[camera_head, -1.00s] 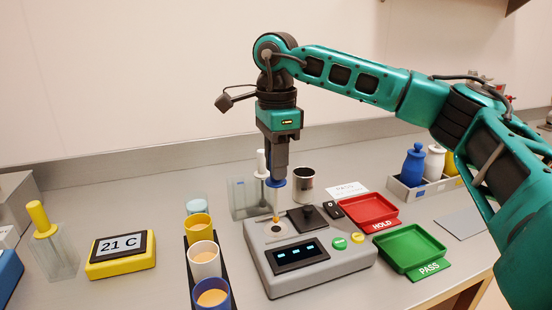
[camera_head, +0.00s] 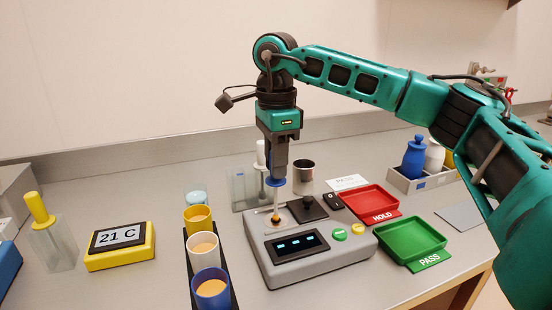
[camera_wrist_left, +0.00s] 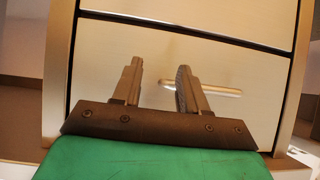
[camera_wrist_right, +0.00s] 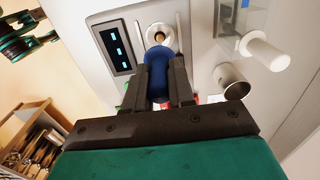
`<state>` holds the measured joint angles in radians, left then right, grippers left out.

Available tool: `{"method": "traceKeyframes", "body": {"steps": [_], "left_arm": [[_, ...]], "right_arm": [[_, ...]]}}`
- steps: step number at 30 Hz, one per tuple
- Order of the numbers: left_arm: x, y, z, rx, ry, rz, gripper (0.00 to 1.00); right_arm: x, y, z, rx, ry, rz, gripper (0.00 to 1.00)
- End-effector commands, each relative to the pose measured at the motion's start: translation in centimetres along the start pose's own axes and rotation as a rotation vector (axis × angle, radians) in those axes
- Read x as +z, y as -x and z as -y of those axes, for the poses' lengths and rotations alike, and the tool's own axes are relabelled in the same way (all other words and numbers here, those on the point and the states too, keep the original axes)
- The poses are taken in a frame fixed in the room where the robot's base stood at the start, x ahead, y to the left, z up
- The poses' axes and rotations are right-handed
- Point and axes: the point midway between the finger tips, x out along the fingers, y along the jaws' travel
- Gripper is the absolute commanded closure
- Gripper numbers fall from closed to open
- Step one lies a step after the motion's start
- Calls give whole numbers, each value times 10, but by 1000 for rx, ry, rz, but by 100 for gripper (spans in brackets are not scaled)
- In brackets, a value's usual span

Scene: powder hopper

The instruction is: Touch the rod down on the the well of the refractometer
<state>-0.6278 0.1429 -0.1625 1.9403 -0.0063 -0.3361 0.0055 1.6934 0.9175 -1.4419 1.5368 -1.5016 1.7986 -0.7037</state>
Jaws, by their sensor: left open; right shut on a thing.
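The grey refractometer (camera_head: 325,265) stands mid-bench with a lit dark display on its front. My right gripper (camera_head: 277,176) points straight down and is shut on the blue handle of the rod (camera_head: 274,183), which is held upright. The rod's orange-brown tip is at the round well (camera_head: 270,223) on top of the refractometer. Contact at the tip is too small to be sure of. The right wrist view shows the blue handle (camera_wrist_right: 159,72) between the fingers and the tip over the well (camera_wrist_right: 152,31). My left gripper (camera_wrist_left: 158,75) is open and empty, before a drawer front.
Yellow, white and blue cups (camera_head: 211,287) stand left of the refractometer. A clear holder (camera_head: 244,190) and a metal cup (camera_head: 303,176) are behind it. Red HOLD (camera_head: 368,199) and green PASS (camera_head: 410,240) trays lie right. A yellow thermometer block (camera_head: 121,258) sits far left.

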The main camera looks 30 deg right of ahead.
Motion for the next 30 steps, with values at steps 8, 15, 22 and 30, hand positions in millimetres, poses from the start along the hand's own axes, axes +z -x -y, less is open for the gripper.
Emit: {"method": "traceKeyframes", "body": {"steps": [8,15,22,30], "left_arm": [[0,0,0,0,-1,-1,57],[-2,0,0,0,-1,-3,57],[-4,0,0,0,-1,-6,57],[-5,0,0,0,-2,-7,57]], "right_arm": [[0,-1,0,0,0,0,98],[0,-1,0,0,0,0,98],[0,-2,0,0,0,0,98],[0,-2,0,0,0,1,98]]}}
